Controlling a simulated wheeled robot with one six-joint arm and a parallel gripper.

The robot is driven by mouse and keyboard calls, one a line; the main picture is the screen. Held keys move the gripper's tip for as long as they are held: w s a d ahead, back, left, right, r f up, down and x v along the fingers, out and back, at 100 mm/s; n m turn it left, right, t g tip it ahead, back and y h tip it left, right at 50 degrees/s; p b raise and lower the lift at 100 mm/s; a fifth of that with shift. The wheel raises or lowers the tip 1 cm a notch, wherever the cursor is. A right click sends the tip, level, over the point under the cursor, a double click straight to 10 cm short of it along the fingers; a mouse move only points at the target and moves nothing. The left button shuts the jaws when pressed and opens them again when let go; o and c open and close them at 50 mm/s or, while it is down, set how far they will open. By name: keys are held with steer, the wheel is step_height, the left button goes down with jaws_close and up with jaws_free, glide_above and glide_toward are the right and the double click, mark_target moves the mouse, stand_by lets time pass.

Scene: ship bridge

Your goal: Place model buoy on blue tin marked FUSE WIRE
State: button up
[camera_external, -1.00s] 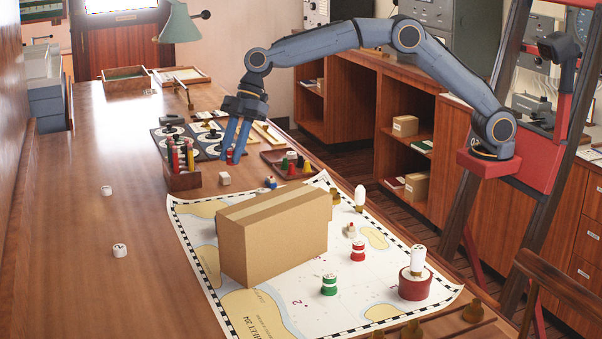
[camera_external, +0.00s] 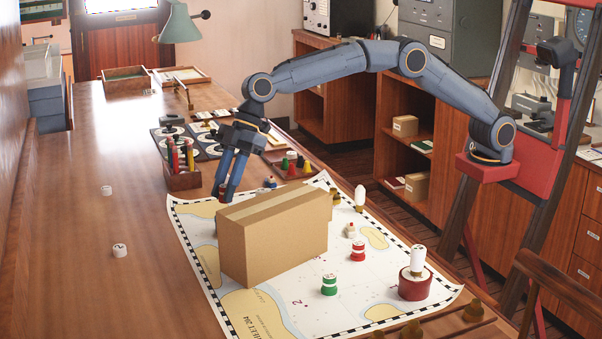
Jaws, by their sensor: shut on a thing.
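My gripper (camera_external: 223,192) is shut, pointing down just behind the upper left end of a large cardboard box. A small reddish thing, likely the model buoy (camera_external: 222,190), is between its fingertips; the fingers cover most of it. I cannot make out a blue tin marked FUSE WIRE. The box hides part of the chart, and a little of something dark shows at its left edge. A small blue and white thing (camera_external: 270,183) lies beyond the box, too small to identify.
The cardboard box (camera_external: 262,249) stands tall on the chart (camera_external: 207,265). A red-banded buoy (camera_external: 358,251), a green-banded buoy (camera_external: 329,286) and a red round tin (camera_external: 414,290) stand right of it. A pen holder (camera_external: 183,180) stands left of my gripper. The left table is mostly clear.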

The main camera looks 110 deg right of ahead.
steer(key=shift+f+p, duration=0.5)
steer(key=shift+f, duration=1.55)
steer(key=o, duration=1)
steer(key=shift+f, duration=0.1)
steer(key=shift+r, duration=0.25)
steer(key=b+v, duration=0.2)
steer(key=v, duration=0.9)
steer(key=shift+s+r, duration=0.2)
steer(key=shift+r, duration=0.15)
steer(key=shift+d, duration=0.1)
